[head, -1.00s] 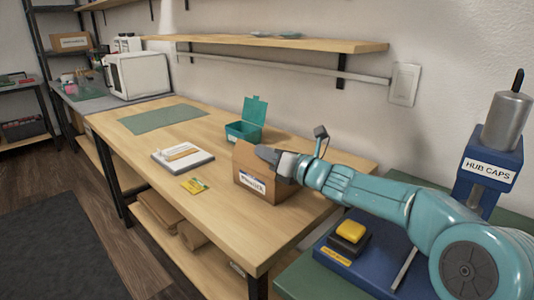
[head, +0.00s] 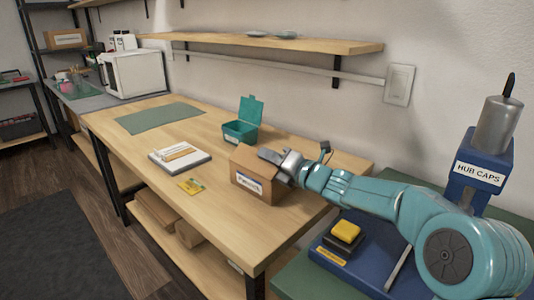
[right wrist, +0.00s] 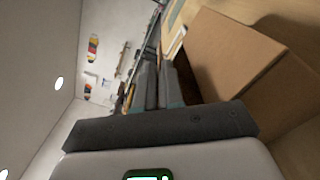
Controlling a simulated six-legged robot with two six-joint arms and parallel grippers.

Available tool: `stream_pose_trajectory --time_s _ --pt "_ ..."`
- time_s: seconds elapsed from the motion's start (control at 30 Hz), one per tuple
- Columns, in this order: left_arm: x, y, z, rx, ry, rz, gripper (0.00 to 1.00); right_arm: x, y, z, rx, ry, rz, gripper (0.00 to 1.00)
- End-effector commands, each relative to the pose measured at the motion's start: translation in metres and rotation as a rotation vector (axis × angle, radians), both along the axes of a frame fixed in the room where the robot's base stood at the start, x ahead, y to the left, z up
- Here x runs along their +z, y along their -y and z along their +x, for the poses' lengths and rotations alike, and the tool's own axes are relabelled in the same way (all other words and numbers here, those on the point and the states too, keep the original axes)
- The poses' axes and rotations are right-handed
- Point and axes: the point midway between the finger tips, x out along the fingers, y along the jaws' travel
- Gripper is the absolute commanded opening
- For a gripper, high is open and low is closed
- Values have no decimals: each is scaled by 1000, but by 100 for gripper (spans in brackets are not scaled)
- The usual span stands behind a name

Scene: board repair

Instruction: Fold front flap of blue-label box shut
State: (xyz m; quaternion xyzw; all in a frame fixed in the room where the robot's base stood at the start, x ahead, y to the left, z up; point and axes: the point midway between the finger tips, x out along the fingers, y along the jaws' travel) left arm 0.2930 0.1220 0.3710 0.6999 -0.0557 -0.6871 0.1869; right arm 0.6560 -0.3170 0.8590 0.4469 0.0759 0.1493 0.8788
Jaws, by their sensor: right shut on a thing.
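The cardboard box (head: 262,190) with a white and blue label (head: 249,184) stands on the wooden workbench. In the head view its top looks nearly flat, with the front flap (head: 246,158) lying low. My right gripper (head: 270,155) is at the top of the box, coming from the right, and is shut on the flap. The exact grip is hard to see. In the right wrist view the fingers (right wrist: 152,85) are close together beside the brown box (right wrist: 245,50). My left gripper is not in view.
A teal open-lidded bin (head: 242,130) stands behind the box. A green mat (head: 160,117) is farther back. A shelf (head: 270,42) hangs above the bench.

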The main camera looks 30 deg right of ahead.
Motion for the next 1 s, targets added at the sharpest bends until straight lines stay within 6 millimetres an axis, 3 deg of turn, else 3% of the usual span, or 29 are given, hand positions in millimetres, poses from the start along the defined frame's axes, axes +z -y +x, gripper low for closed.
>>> stream_pose_trajectory --time_s 0.33,0.8,0.83,0.87,1.0 --pt "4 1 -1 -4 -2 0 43 -5 3 1 0 -39 112 0" --pt "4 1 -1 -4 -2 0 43 -6 3 1 1 -44 123 0" --pt "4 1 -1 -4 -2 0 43 -6 4 1 1 -44 123 17" --pt "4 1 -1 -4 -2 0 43 -6 3 1 1 -44 123 26" --pt "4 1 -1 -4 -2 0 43 -7 4 1 0 -45 123 29"
